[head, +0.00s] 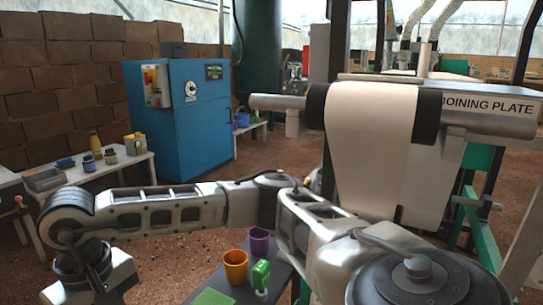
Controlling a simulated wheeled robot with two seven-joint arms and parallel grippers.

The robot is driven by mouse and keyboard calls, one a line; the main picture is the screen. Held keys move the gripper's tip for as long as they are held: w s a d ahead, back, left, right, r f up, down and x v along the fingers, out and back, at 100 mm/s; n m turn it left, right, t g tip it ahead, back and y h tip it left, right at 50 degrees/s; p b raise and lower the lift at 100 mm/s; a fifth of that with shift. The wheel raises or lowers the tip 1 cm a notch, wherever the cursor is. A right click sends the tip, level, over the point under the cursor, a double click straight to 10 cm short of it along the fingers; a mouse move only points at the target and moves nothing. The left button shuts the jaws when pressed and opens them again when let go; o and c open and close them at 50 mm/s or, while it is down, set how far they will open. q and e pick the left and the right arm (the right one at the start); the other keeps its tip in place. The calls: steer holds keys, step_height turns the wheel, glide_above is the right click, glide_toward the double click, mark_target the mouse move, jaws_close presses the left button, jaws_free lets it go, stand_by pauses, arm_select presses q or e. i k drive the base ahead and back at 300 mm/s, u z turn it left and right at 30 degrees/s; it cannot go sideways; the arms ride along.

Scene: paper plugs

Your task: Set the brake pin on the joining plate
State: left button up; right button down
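The label JOINING PLATE (487,104) is on the face of a grey metal part at the upper right, on a machine frame. A wide cream paper web (372,145) hangs over a dark roller sleeve beside it and covers part of the frame. I cannot make out a brake pin for certain. One of my arms reaches across the foreground to the left and bends down at the lower left edge. Neither gripper's fingers can be seen.
An orange cup (236,266), a purple cup (259,241) and a green bottle (260,276) stand on a low grey surface at the bottom middle. A white table (112,178) with bottles and trays is at left. A blue cabinet (198,125) stands behind. Brown floor lies between.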

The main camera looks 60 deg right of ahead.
mark_target(515, 93)
steer(key=u, duration=0.3)
steer(key=k, duration=1.25)
steer(key=z, duration=1.15)
